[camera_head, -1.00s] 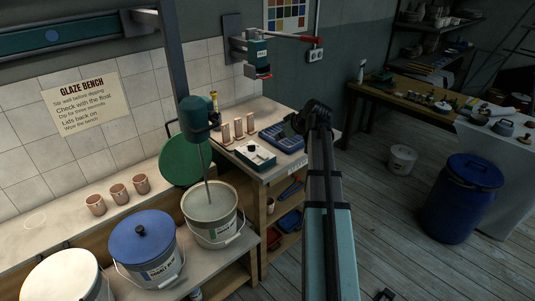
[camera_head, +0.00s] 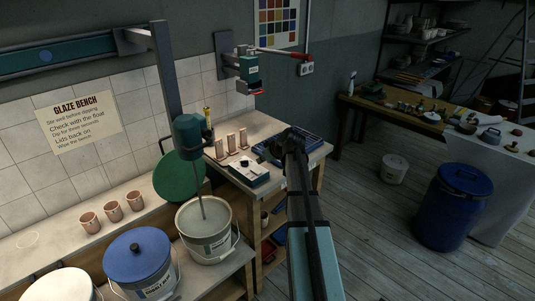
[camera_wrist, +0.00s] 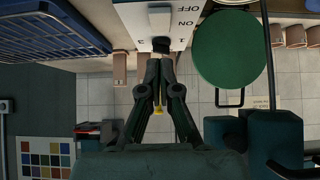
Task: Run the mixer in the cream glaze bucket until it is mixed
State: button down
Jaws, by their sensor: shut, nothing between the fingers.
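A green lid (camera_head: 180,178) leans against the tiled wall behind the bucket. A blue-lidded bucket (camera_head: 138,254) stands to its left. Upright test tiles (camera_head: 231,143) stand behind the box, and a blue basket (camera_wrist: 50,30) lies beside it.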

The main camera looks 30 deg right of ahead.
aim_at(256, 171)
jog(key=shift+w+a+f+p, duration=0.15)
jog(key=shift+f+p, duration=0.1)
jog(key=shift+f, duration=0.55)
jog(key=shift+w+d+f+p, duration=0.1)
jog(key=shift+f+p, duration=0.2)
jog(key=shift+f, duration=0.55)
jog(key=shift+w+a+f+p, duration=0.15)
jog(key=shift+f+p, duration=0.1)
jog(key=shift+f, duration=0.55)
